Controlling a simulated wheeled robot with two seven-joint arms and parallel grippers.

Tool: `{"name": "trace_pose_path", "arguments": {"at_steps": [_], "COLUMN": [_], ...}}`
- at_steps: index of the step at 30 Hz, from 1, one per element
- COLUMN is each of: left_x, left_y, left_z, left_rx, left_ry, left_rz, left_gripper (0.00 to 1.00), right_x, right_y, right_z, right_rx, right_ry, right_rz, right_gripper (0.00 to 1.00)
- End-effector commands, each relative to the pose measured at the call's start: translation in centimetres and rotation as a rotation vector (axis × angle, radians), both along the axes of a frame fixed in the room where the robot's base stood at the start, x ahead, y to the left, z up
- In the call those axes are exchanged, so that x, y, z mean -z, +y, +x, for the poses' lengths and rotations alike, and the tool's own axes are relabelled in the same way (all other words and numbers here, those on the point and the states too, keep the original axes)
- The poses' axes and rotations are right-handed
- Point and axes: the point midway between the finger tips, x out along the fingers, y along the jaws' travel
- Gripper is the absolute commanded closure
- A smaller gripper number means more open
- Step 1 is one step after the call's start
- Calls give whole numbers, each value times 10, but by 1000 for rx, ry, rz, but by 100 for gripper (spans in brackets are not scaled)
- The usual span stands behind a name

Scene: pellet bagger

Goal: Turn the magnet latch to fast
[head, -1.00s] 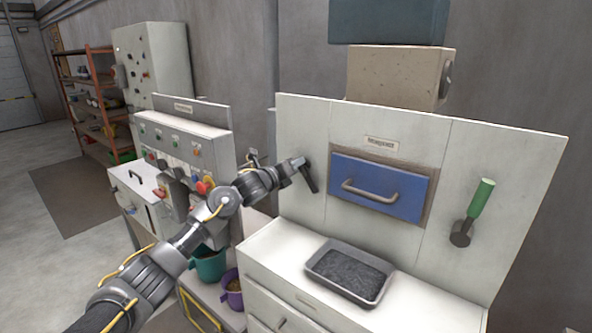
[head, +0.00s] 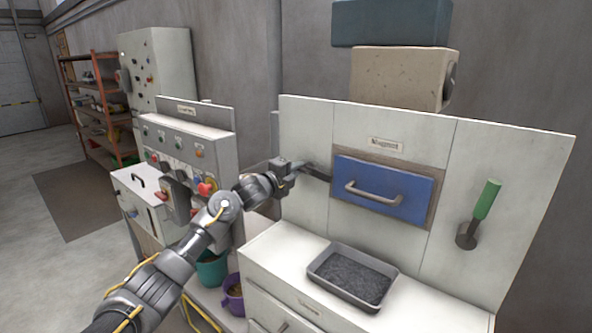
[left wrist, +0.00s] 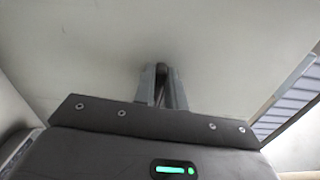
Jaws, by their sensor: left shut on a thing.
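The magnet latch (head: 320,174) is a dark lever on the pale panel, left of the blue magnet drawer (head: 370,193). It lies nearly level, slightly tilted down to the right, with its free end at the drawer's frame. My left gripper (head: 300,168) is at the latch's left end and is shut on it. In the left wrist view, the fingers (left wrist: 161,88) close around a dark part of the latch (left wrist: 161,70) against the panel. The fingers hide part of the latch. The drawer is shut. My right gripper is not in view.
A grey tray (head: 319,274) of dark granules stands on the white cabinet top below the drawer. A green-handled lever (head: 486,200) is on the panel's right. A control cabinet (head: 226,152) with buttons stands left. Teal (head: 212,273) and purple (head: 233,303) buckets sit low beside my arm.

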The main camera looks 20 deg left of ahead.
Motion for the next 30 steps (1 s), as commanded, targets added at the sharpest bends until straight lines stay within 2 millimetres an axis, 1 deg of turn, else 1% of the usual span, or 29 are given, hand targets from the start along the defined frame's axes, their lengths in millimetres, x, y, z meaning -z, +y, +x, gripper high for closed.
{"name": "trace_pose_path", "arguments": {"at_steps": [9,24,25,29,30], "left_x": [2,2,2,2,2], "left_y": [1,1,1,1,0], "left_z": [0,0,0,0,0], "left_rx": [-2,-1,-1,-1,-1], "left_ry": [36,42,42,42,42], "left_rz": [-90,-104,-104,-103,-103], "left_gripper": [100,100,83,66,65], "right_x": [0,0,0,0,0], "right_y": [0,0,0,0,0], "right_z": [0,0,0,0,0], "right_rx": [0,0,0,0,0], "right_ry": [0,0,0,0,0], "right_rz": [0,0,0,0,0], "right_gripper": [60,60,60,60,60]}}
